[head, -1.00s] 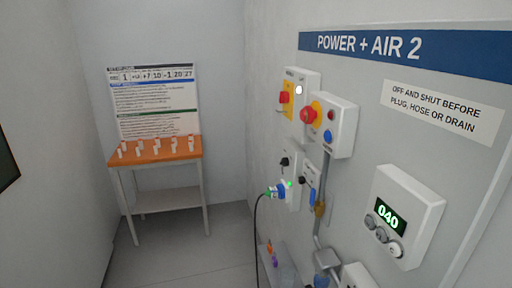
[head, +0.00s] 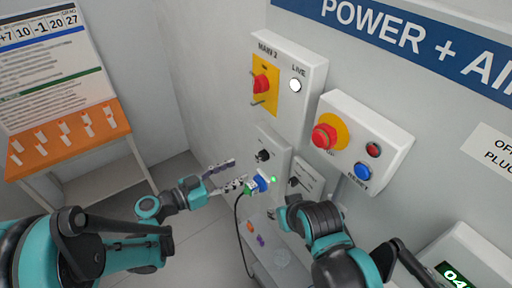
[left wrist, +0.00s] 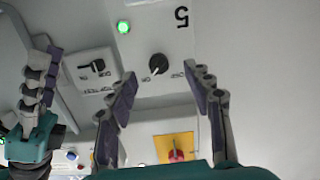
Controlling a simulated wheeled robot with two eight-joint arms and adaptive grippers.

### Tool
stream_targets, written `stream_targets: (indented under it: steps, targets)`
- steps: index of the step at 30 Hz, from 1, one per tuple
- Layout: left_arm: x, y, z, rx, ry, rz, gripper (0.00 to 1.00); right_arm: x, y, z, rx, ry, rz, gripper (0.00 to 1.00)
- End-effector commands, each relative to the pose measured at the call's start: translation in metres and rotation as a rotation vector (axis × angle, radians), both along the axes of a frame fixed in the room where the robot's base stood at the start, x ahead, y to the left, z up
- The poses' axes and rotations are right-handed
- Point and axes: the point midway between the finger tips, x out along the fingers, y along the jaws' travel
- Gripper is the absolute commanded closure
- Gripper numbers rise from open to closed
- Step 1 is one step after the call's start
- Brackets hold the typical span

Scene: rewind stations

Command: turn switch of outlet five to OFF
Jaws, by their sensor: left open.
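The outlet five box shows in the left wrist view upside down, with a "5", a black rotary switch (left wrist: 159,64) and a lit green lamp (left wrist: 123,27). The switch also shows in the head view (head: 262,155). Its setting is too small to read. My left gripper (left wrist: 163,82) is open, one finger on each side of the switch in the picture, apparently short of it. In the head view the left gripper (head: 236,174) is left of the box. My right gripper (left wrist: 42,78) is at the left wrist view's left edge; its jaw opening is unclear.
A blue plug (head: 258,185) with a black cable sits below the switch. Another black switch (left wrist: 97,67) is beside the box. Above are a red main switch (head: 262,84) and an emergency button (head: 325,137). An orange-topped table (head: 70,140) stands at left.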

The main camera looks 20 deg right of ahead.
Motion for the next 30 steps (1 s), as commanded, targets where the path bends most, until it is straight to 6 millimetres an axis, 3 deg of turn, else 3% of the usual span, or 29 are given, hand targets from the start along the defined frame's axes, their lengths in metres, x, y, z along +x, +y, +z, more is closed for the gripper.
stream_targets:
  steps: [7,18,30]
  targets:
    - [0.005,-0.015,0.010,-0.057,-0.080,-0.022,0.49,0.000,0.000,0.006,0.000,0.000,0.000,0.60]
    - [0.025,-0.068,0.010,-0.057,-0.078,-0.021,0.49,0.000,0.000,0.001,0.000,0.000,0.000,0.60]
    - [0.029,-0.077,0.011,-0.056,-0.077,-0.018,0.49,0.000,0.000,0.001,0.000,0.000,0.000,0.60]
